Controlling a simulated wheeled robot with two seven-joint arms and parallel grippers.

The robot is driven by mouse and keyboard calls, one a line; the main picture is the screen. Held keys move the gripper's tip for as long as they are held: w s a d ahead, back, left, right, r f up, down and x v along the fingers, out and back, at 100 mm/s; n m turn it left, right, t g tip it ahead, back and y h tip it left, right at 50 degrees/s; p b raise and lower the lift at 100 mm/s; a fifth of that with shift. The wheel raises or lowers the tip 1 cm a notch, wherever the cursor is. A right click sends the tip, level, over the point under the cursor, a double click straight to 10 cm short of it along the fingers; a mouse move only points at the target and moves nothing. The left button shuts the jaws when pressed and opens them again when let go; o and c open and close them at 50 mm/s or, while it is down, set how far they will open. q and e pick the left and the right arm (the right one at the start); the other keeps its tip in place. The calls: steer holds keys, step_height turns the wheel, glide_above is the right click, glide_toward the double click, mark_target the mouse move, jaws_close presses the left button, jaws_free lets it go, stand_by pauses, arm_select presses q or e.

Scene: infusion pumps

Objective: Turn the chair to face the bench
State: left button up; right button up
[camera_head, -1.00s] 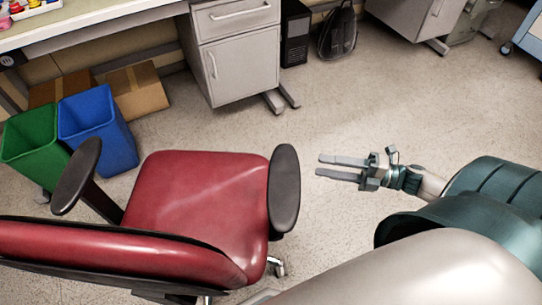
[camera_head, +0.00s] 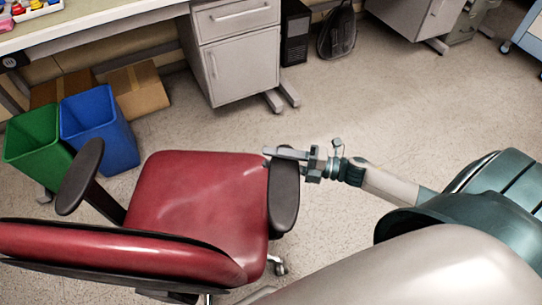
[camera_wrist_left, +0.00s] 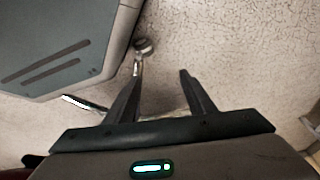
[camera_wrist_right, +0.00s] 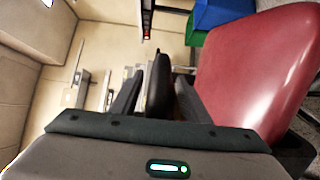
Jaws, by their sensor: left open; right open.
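A red office chair (camera_head: 195,195) stands at the lower left in the head view, its backrest (camera_head: 110,250) toward me and its seat toward the bench (camera_head: 95,27). It has two black armrests; the right armrest (camera_head: 284,195) has my right gripper (camera_head: 285,153) at its far end. In the right wrist view the armrest (camera_wrist_right: 158,88) lies between the open fingers of my right gripper (camera_wrist_right: 157,88); contact cannot be told. The red seat (camera_wrist_right: 258,70) is beside it. My left gripper (camera_wrist_left: 160,90) is open and empty above the floor in the left wrist view.
A green bin (camera_head: 35,147) and a blue bin (camera_head: 98,128) stand left of the chair, with cardboard boxes (camera_head: 138,90) behind. A grey drawer cabinet (camera_head: 238,55) is under the bench. The floor right of the chair is mostly clear.

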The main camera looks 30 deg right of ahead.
arm_select(q)
steer(key=shift+s+f, duration=0.25)
steer(key=shift+f, duration=0.05)
arm_select(e)
steer(key=shift+w+a, duration=0.3)
arm_select(q)
steer(key=shift+w, duration=0.15)
arm_select(e)
jaws_close()
arm_select(q)
steer(key=shift+w+r, duration=0.15)
steer(key=shift+w, duration=0.05)
steer(key=shift+s, duration=0.1)
arm_select(e)
steer(key=shift+w+d, duration=0.1)
